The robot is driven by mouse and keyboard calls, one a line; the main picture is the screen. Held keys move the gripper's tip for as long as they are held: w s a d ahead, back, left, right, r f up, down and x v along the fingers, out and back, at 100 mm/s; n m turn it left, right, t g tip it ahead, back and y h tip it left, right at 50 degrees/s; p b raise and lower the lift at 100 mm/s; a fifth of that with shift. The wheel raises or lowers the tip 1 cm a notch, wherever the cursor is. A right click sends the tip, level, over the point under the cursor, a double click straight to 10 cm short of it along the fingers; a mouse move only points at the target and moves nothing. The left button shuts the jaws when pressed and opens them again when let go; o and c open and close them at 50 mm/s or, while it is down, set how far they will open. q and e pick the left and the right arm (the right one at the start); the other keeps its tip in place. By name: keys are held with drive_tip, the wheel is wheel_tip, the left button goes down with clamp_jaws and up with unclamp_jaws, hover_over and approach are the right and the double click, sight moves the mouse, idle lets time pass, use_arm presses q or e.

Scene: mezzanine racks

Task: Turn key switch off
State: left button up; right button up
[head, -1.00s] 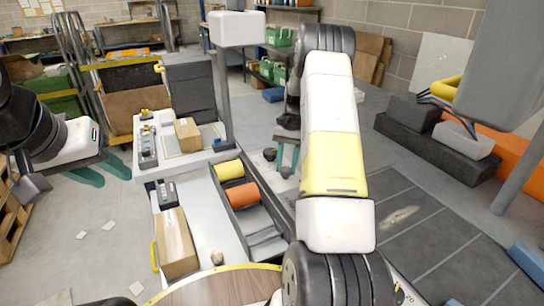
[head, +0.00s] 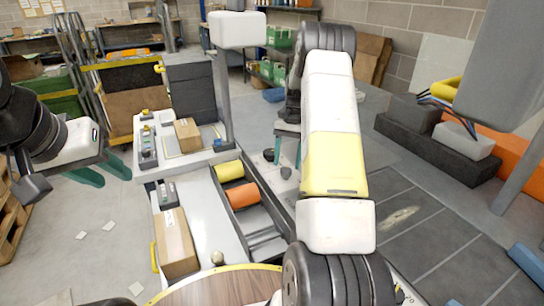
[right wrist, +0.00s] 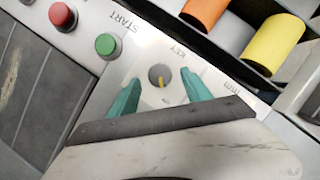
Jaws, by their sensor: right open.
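The key switch (right wrist: 159,76) is a round grey knob with a yellow mark, set in a light panel beside the word KEY in the right wrist view. My right gripper (right wrist: 160,78) is open, its teal fingers on either side of the knob in that view, with space between each finger and the knob. I cannot tell its height above the panel. In the head view my right gripper (head: 287,157) shows partly behind my own arm, and I cannot make out the switch there. My left gripper (head: 102,172) is open and empty at the left.
A green START button (right wrist: 105,44) and a red button (right wrist: 63,17) sit on the panel near the switch. An orange roller (head: 242,194) and a yellow roller (head: 229,169) lie beside a white bench with a cardboard box (head: 175,243).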

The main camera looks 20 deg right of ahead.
drive_tip(key=v, duration=0.5)
drive_tip(key=shift+r, duration=0.25)
drive_tip(key=s+a+r+n+t, duration=0.2)
drive_tip(key=s+a+r, duration=0.35)
drive_tip(key=r, duration=0.35)
drive_tip(key=s+a+r+n+t, duration=0.2)
drive_tip(key=s+a+r+t, duration=0.15)
drive_tip(key=s+r, duration=0.4)
drive_tip(key=s+a+r+n+t, duration=0.1)
drive_tip(key=s+a+n+t, duration=0.1)
drive_tip(key=s, duration=0.5)
drive_tip(key=s+a+r+n+t, duration=0.1)
drive_tip(key=s+a+t, duration=0.1)
drive_tip(key=s+a, duration=0.3)
drive_tip(key=s, duration=0.3)
drive_tip(key=shift+s+n, duration=0.25)
drive_tip(key=shift+n, duration=0.15)
